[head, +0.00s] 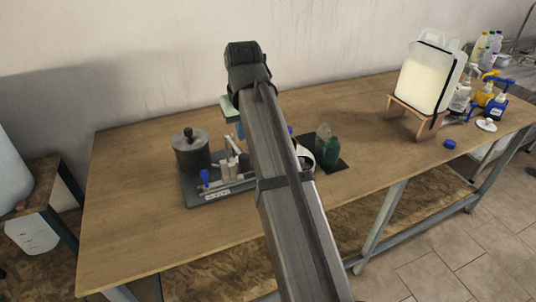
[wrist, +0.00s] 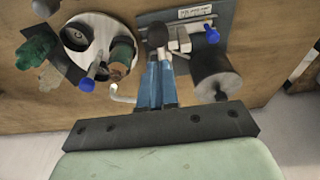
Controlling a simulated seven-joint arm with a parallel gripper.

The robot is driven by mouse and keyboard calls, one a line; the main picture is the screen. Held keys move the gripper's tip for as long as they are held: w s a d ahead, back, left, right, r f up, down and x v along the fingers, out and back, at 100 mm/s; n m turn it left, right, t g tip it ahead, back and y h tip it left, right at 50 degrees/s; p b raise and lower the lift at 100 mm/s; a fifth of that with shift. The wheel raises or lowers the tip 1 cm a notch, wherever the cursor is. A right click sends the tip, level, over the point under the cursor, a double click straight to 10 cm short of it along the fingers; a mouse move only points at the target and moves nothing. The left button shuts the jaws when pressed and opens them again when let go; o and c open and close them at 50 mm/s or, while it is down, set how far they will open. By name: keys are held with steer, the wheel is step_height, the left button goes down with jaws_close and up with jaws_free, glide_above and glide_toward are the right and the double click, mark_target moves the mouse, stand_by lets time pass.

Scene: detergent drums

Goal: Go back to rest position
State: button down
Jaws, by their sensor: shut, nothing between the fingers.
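My gripper (wrist: 157,66) has two blue fingers side by side in the wrist view, closed together with nothing between them. It hangs above the wooden workbench (head: 126,205), over or near the dark base plate (wrist: 228,12) with its lidded pot (wrist: 214,76). In the head view my arm runs up the middle of the picture and hides most of the gripper. Only a pale green piece and a bit of blue (head: 240,131) show beside the arm. I cannot tell the exact height of the fingertips over the things below.
A dark pot (head: 191,154) stands left of my arm. A round white dish (wrist: 72,36) and green pieces (head: 327,149) lie close by. A large canister (head: 428,77) on a wooden stand, bottles and a blue cap (head: 449,143) are at right.

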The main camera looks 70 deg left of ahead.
stand_by(0.4)
